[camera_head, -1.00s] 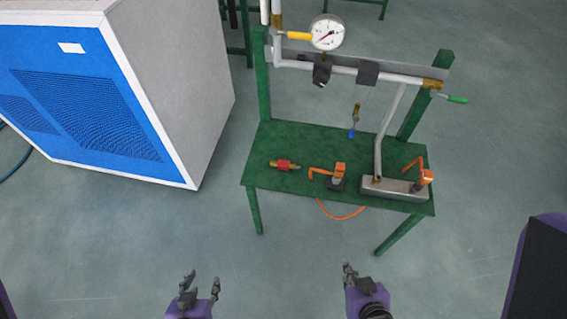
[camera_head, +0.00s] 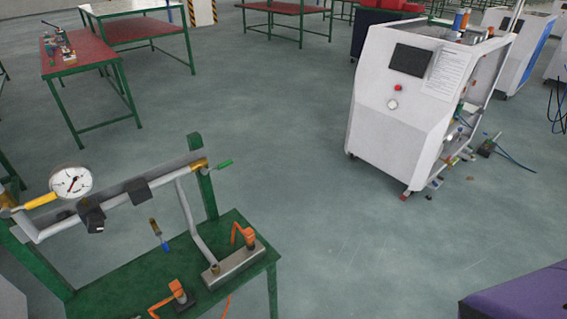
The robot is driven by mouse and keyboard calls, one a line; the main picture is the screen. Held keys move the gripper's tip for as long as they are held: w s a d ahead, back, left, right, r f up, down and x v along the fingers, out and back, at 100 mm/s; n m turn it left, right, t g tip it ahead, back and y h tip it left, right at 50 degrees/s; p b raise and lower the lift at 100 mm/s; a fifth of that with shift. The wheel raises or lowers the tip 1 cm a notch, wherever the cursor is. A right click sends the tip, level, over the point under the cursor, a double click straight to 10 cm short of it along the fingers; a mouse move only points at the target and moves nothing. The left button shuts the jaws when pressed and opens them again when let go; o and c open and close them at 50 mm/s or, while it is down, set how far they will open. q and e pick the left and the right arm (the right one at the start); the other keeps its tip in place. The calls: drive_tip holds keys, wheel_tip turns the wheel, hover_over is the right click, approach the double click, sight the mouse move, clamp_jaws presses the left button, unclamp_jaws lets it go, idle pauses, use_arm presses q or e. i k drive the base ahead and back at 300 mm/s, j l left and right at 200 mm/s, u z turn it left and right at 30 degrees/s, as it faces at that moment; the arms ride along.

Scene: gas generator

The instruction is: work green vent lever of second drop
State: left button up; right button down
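The pipe runs along the top of a green stand (camera_head: 127,289) at the lower left. A round pressure gauge (camera_head: 71,182) and a yellow lever (camera_head: 41,201) sit at the pipe's left end. Neither of my grippers is in the current head view.
Orange-handled valves (camera_head: 247,238) and a metal block stand on the green stand. A white machine (camera_head: 412,100) with loose parts beside it stands at the right. A red-topped table (camera_head: 80,60) is at the back left. The floor between is clear.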

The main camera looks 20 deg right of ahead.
sight(219, 166)
drive_tip(key=z, duration=0.2)
drive_tip(key=i+l+z, duration=0.25)
drive_tip(key=l+z, duration=0.15)
drive_tip(key=i+l+z, duration=0.9)
drive_tip(key=i+z, duration=0.4)
drive_tip(key=i, duration=0.15)
drive_tip(key=i+u, duration=0.2)
drive_tip(key=u, duration=0.2)
drive_tip(key=i+u, duration=0.2)
drive_tip(key=u, duration=0.15)
drive_tip(key=i+l+u, duration=0.1)
drive_tip(key=u, duration=0.3)
drive_tip(key=i+l+u, duration=0.15)
drive_tip(key=u, duration=0.2)
drive_tip(key=i+u, duration=0.1)
drive_tip(key=u, duration=0.35)
drive_tip(key=i+u, duration=0.15)
drive_tip(key=u, duration=0.25)
drive_tip(key=i+l+u, duration=0.1)
drive_tip(key=u, duration=0.35)
drive_tip(key=l+u, duration=0.2)
drive_tip(key=u, duration=0.2)
drive_tip(key=i, duration=0.05)
